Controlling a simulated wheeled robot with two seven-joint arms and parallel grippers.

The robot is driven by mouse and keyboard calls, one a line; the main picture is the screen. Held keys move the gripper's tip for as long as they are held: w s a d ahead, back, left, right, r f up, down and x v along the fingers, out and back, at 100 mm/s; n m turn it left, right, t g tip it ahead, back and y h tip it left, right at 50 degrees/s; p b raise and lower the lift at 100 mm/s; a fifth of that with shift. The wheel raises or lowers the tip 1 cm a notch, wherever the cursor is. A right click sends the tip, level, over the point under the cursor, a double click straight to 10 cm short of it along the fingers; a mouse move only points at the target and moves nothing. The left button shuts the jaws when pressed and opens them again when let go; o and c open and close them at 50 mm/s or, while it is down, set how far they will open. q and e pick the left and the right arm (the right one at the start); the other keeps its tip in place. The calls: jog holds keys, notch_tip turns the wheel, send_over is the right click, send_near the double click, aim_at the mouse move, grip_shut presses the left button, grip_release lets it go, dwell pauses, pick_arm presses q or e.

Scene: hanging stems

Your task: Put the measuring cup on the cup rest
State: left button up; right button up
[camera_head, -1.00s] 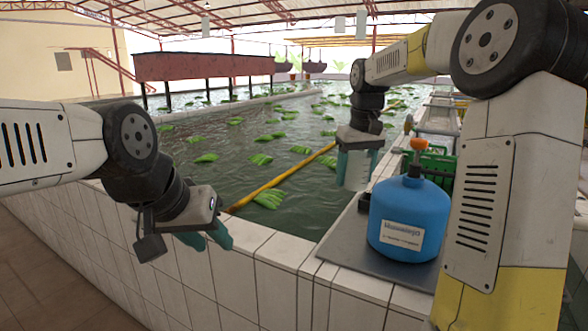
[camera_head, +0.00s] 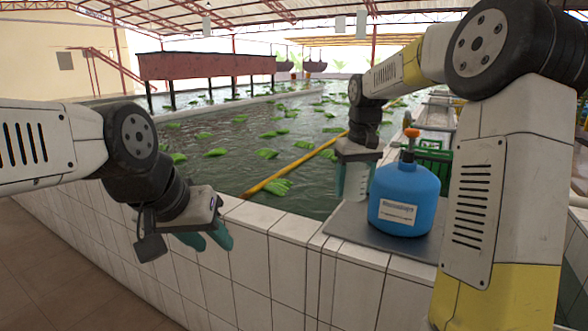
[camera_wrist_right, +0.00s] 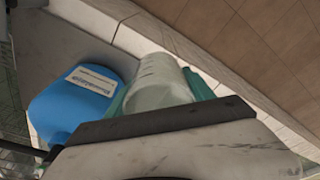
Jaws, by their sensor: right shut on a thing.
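The measuring cup, a pale translucent vessel (camera_head: 356,181), is between the teal fingers of my right gripper (camera_head: 354,186), which is shut on it. It hangs upright just left of the blue jug. The right wrist view also shows the pale cup (camera_wrist_right: 160,82) between the teal fingers. A flat grey plate (camera_head: 346,221) lies on the tiled wall top, below and in front of the cup. I cannot tell a separate cup rest from this plate. My left gripper (camera_head: 207,240) is empty, its teal fingers apart, beside the tiled wall.
The blue jug (camera_head: 402,188) with an orange cap stands on the plate, close to the cup. A green crate (camera_head: 432,158) is behind it. A water basin (camera_head: 225,165) with floating green leaf bundles and a yellow pole (camera_head: 290,167) lies beyond the tiled wall (camera_head: 270,255).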

jog(key=s+f+m, duration=0.1)
jog(key=s+f, duration=0.2)
jog(key=f, duration=1)
jog(key=s+f+m, duration=0.2)
jog(key=s+f, duration=0.2)
jog(key=f, duration=0.8)
jog(key=shift+s+f, duration=0.3)
jog(key=shift+f, duration=0.1)
